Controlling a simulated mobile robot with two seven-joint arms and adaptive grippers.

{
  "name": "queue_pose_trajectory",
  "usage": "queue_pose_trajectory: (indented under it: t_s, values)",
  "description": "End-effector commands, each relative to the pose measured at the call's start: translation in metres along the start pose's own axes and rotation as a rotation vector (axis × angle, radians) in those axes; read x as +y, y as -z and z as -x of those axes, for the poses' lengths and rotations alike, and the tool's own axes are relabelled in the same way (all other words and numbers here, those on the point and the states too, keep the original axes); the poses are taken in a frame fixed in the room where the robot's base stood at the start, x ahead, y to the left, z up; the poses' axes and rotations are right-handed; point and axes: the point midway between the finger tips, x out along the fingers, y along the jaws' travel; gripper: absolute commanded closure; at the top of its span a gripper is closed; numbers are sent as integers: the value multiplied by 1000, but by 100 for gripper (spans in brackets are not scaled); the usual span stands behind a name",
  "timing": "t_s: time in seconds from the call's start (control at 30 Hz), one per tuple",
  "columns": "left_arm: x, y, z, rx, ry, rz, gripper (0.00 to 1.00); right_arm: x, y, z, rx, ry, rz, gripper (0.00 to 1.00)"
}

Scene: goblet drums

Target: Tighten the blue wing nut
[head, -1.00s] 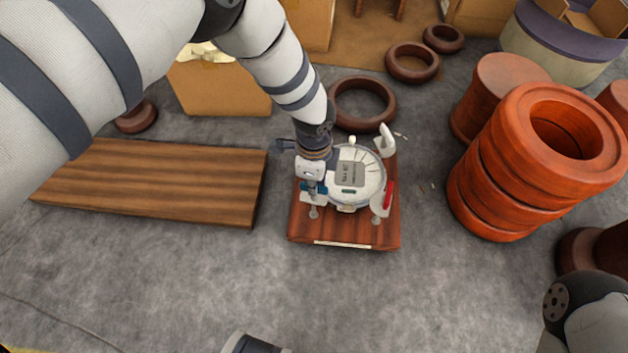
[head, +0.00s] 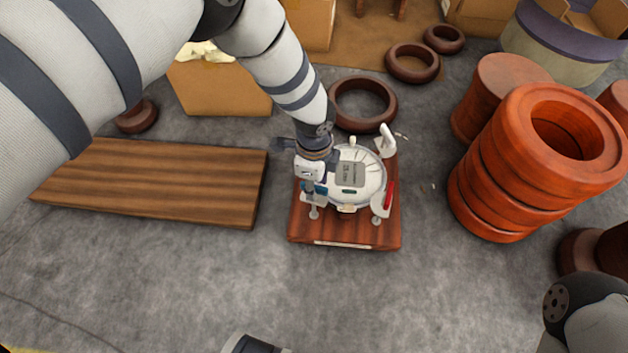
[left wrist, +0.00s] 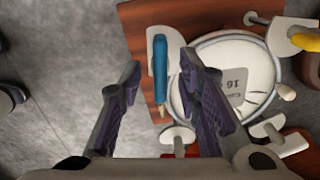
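The blue wing nut (left wrist: 160,66) is a slim upright blue piece beside a white bracket in the left wrist view. In the head view a bit of blue (head: 321,187) shows beside my left gripper, which hides part of it. The round white drum head (head: 356,178) has a grey label and sits on a reddish wooden board (head: 345,232). My left gripper (left wrist: 159,72) is open, its two dark fingers on either side of the blue wing nut, with visible gaps. It reaches down at the drum's left side in the head view (head: 309,188). My right gripper is not in view.
Other brackets around the drum carry a red piece (head: 389,195) and a yellow one (left wrist: 305,42). A wooden plank (head: 160,183) lies to the left. Orange-red drum shells (head: 515,185) stand to the right. Dark rings (head: 362,103) lie behind. The front floor is mostly clear.

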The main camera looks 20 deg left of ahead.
Motion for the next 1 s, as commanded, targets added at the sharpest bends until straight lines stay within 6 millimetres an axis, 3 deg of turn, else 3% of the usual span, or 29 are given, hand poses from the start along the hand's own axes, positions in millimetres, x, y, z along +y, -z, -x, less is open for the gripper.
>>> queue_pose_trajectory:
  t_s: [0.17, 0.5, 0.6, 1.0]
  values:
    - [-1, 0, 9, 1, 2, 0, 69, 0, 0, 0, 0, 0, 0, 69]
    - [-1, 0, 95, 0, 2, 0, 69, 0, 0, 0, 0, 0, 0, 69]
    - [0, 0, 110, 1, 1, 1, 69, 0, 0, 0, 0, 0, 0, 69]
    - [0, 0, 120, 0, 0, 0, 69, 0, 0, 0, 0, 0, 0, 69]
